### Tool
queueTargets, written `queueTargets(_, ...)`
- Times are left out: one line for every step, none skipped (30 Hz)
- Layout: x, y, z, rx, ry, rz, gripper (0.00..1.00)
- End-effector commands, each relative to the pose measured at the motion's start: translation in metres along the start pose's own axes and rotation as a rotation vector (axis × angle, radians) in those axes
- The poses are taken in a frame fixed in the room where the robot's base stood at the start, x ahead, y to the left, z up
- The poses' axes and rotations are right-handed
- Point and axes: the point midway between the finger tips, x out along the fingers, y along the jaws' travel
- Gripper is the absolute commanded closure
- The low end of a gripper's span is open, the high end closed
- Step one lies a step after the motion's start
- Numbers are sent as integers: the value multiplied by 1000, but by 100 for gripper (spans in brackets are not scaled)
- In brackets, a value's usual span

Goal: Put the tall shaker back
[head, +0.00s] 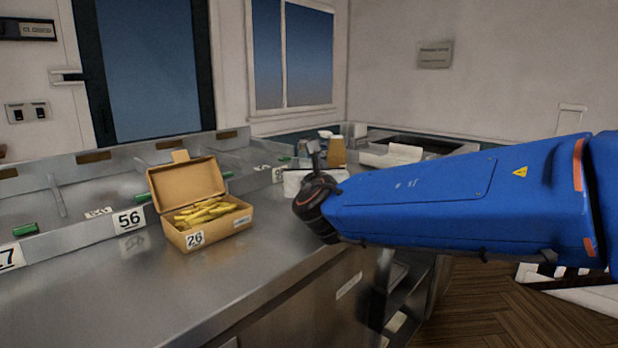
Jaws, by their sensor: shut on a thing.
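My blue arm reaches in from the right, and its dark wrist is over the front edge of the steel counter (240,275). My gripper (314,156) shows only as a small grey part just above and beyond the wrist. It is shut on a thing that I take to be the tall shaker. The shaker's outline cannot be made out, as the wrist and arm hide most of that spot. No other tall shaker can be told apart on the counter.
An open tan box (213,225) marked 26, with yellow pieces inside, stands left of my wrist. Behind it runs a divided steel rail with number labels such as 56 (129,219). A tan container (338,153) stands farther back. The front left counter is clear.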

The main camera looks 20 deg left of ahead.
Motion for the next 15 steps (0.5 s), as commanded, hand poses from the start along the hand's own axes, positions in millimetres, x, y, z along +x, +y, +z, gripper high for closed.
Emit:
queueTargets(0,0,-9,-4,2,0,99)
queueTargets(0,0,-13,-3,3,-1,99)
queueTargets(0,0,-17,-3,2,-1,99)
queueTargets(0,0,-20,-3,1,-1,99)
queueTargets(0,0,-23,-2,1,0,99)
queueTargets(0,0,-25,-1,1,0,99)
queueTargets(0,0,-27,-1,1,0,99)
queueTargets(0,0,-27,-1,1,0,99)
queueTargets(0,0,-27,-1,0,0,99)
queueTargets(0,0,-27,-1,0,0,99)
queueTargets(0,0,-27,-1,0,0,99)
queueTargets(0,0,-27,-1,0,0,99)
queueTargets(0,0,-27,-1,0,0,99)
queueTargets(0,0,-27,-1,0,0,99)
queueTargets(0,0,-27,-1,0,0,99)
